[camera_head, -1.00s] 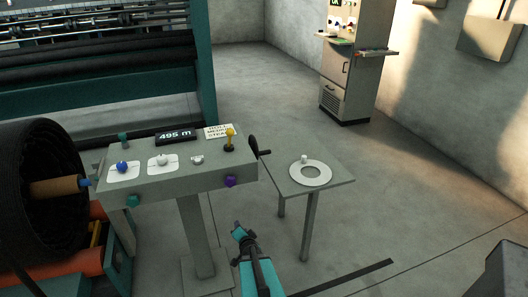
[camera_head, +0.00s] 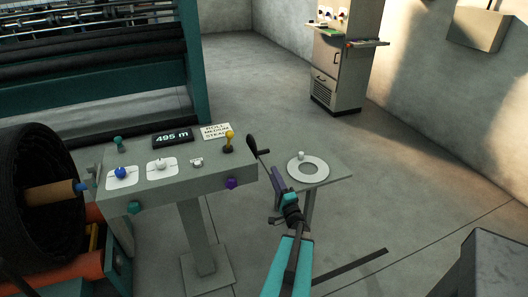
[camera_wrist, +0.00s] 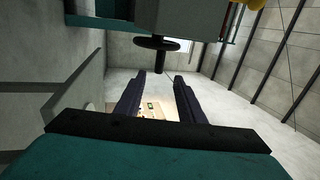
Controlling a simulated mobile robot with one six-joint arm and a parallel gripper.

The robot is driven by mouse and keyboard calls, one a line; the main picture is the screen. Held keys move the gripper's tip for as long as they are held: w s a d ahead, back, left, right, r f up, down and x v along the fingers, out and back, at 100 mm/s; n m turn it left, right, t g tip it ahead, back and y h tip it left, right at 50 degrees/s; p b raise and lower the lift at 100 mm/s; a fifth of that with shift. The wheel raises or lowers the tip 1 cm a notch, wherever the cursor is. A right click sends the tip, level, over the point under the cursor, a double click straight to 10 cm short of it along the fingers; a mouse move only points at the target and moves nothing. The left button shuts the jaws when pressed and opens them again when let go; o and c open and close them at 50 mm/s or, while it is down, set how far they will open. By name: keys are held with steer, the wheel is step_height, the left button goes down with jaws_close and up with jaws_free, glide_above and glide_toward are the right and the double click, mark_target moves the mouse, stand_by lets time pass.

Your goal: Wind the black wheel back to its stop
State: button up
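The black wheel (camera_head: 254,147) is on the right side of the grey console, seen nearly edge-on, with a handle pointing right. In the wrist view the black wheel (camera_wrist: 156,43) shows edge-on near the top middle, with its short dark handle toward my fingers. My gripper (camera_head: 274,172) is just below and right of the wheel in the head view. In the wrist view my gripper (camera_wrist: 160,77) is open, its two dark fingers apart and nothing seen held. The handle's end appears near the gap between the fingertips; I cannot tell the distance.
The console (camera_head: 200,184) carries several knobs, a yellow-topped lever (camera_head: 228,140) and a "495 m" display (camera_head: 173,137). A small side table (camera_head: 335,172) with a white ring (camera_head: 320,172) stands right of my gripper. A large black roll (camera_head: 30,170) is at left.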

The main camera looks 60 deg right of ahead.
mark_target(264, 152)
steer(key=shift+d, duration=0.1)
stand_by(0.3)
steer(key=shift+p+x, duration=2.45)
steer(key=shift+x, duration=4.35)
jaws_close()
